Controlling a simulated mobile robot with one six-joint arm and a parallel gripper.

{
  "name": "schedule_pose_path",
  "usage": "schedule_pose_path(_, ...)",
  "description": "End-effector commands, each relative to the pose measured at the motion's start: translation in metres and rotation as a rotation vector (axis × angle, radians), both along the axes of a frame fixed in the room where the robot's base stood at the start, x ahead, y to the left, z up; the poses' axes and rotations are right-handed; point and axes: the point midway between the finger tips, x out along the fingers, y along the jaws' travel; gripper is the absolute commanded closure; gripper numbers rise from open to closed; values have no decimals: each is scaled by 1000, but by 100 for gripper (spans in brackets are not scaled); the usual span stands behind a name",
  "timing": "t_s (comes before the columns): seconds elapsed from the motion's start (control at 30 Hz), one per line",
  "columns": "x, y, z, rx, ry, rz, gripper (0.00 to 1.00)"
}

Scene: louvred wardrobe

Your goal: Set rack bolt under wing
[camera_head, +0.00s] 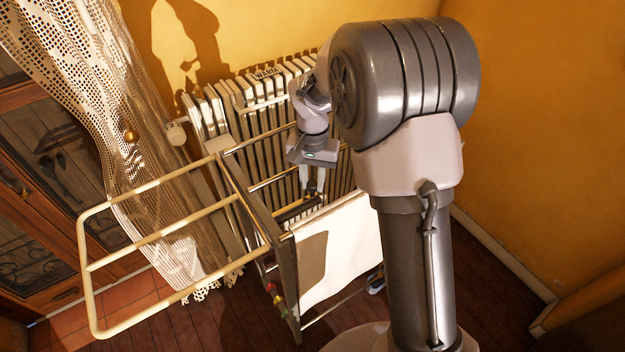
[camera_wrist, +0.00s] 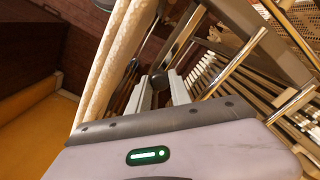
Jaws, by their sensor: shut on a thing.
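The drying rack (camera_head: 282,275) stands in front of the radiator, with metal rails and a grey end frame. Its cream tubular wing (camera_head: 150,238) stretches out to the left, roughly level. My gripper (camera_head: 312,192) points down over the rack's rails, close to the white cloth. In the wrist view my gripper (camera_wrist: 162,90) is shut on a small dark piece (camera_wrist: 160,80), which looks like the rack bolt. A dark bar also shows by the fingertips in the head view. Whether the bolt touches the wing cannot be told.
A white cloth (camera_head: 345,240) hangs over the rack's right part. The radiator (camera_head: 258,112) is close behind my gripper. A lace curtain (camera_head: 120,120) and a glazed cabinet (camera_head: 45,170) are at the left. Wooden floor (camera_head: 500,300) is clear at the right.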

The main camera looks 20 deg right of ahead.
Motion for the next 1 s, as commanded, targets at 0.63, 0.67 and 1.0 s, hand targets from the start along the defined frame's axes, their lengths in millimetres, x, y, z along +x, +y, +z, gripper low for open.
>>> schedule_pose_path(0.63,-21,71,0,0,-4,5,100)
schedule_pose_path(0.67,-23,76,0,0,-4,4,100)
schedule_pose_path(1.0,-29,92,1,0,-4,0,100)
